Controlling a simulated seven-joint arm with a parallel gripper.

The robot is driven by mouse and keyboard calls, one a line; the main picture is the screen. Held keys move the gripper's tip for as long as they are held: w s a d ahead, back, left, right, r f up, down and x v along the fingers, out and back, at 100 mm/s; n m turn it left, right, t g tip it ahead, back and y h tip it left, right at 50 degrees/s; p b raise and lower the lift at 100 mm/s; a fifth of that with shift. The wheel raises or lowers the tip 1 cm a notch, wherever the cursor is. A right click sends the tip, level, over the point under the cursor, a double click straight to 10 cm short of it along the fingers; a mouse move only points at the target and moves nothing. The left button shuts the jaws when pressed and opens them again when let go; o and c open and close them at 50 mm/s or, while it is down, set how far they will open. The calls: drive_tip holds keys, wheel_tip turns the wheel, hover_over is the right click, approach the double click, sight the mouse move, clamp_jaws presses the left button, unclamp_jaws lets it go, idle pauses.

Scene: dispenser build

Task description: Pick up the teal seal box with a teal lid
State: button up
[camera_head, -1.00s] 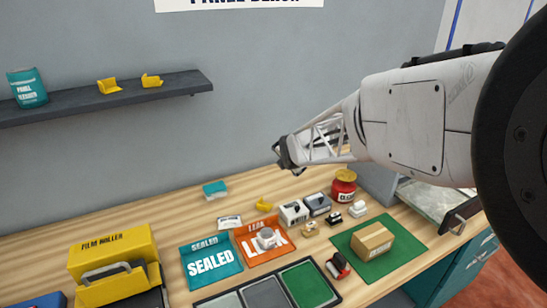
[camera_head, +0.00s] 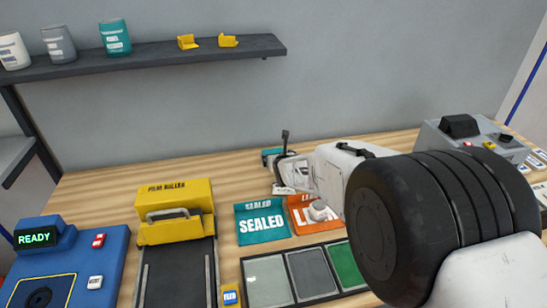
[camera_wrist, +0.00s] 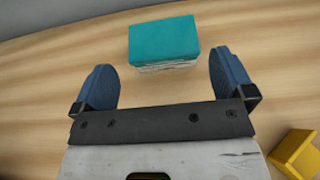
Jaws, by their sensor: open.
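The teal-lidded seal box (camera_wrist: 164,42) sits on the wooden table in the wrist view, with a teal top and a pale, marked side. In the head view a small part of the box (camera_head: 271,152) shows, mostly hidden behind my gripper. My gripper (camera_wrist: 165,85) is open and empty, with a blue finger pad at each side. The box lies ahead of the fingers, roughly centred between them, and no contact shows. In the head view my gripper (camera_head: 280,170) is low over the back of the table.
A yellow block (camera_wrist: 297,153) lies at the lower right in the wrist view. A teal SEALED mat (camera_head: 262,222) and an orange mat (camera_head: 300,225) with a white cup lie in front of my gripper. The yellow film roller (camera_head: 175,205) stands to the left. The wall rises behind.

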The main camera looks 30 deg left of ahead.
sight(273, 151)
drive_tip(key=shift+w, duration=0.1)
drive_tip(key=shift+x, duration=1.25)
drive_tip(key=shift+f, duration=0.1)
drive_tip(key=shift+x, duration=2.55)
drive_tip(key=c, duration=0.6)
